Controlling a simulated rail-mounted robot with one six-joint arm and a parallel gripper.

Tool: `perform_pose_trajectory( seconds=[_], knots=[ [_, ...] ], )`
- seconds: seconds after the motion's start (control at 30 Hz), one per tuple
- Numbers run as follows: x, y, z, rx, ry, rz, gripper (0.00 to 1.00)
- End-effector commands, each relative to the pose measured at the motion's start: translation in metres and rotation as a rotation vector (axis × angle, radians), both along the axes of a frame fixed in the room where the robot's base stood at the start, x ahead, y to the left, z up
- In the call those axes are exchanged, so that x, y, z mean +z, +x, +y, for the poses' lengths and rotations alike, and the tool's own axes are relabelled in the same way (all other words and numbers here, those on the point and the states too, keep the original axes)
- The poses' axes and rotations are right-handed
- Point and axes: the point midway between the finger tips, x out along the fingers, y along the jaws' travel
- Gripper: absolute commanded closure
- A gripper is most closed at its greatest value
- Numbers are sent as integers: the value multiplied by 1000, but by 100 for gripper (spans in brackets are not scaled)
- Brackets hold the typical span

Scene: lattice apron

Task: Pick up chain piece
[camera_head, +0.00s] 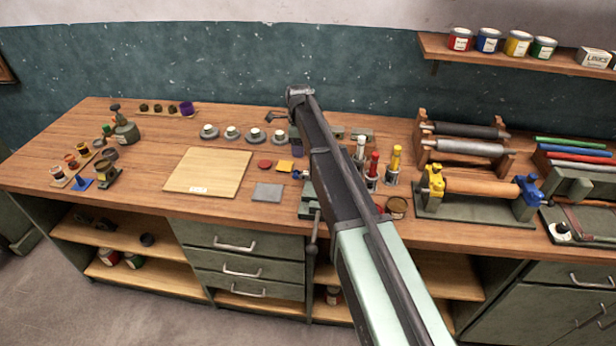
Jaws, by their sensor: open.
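I cannot clearly pick out a chain piece in the head view. Small dark brown pieces (158,108) sit on a wooden strip (174,113) at the back left of the bench, but they are too small to identify. A small dark angular item (275,117) lies at the back, just left of my arm. My arm rises from the lower right across the middle of the bench. I cannot make out my gripper or its fingertips. My arm hides part of the bench behind it.
A pale wooden board (208,172) lies left of centre with bare bench around it. A green vise (308,207) stands beside my arm. Roller stands (468,186) crowd the right. A wall shelf (520,57) holds paint cans and a box marked LINKS (594,57).

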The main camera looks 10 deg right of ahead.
Motion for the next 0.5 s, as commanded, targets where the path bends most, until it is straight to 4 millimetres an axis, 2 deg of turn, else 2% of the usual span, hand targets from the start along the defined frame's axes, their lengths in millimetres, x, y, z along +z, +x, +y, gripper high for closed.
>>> perform_pose_trajectory(
  seconds=[0.03,0.2,0.3,0.43,0.5],
  knots=[
    [-13,0,0,1,0,0,38],
    [-50,-1,0,2,0,0,38],
    [-57,-1,0,3,0,0,38],
    [-56,-1,0,3,0,0,38],
    [-66,-3,1,3,0,0,38]
  ],
)
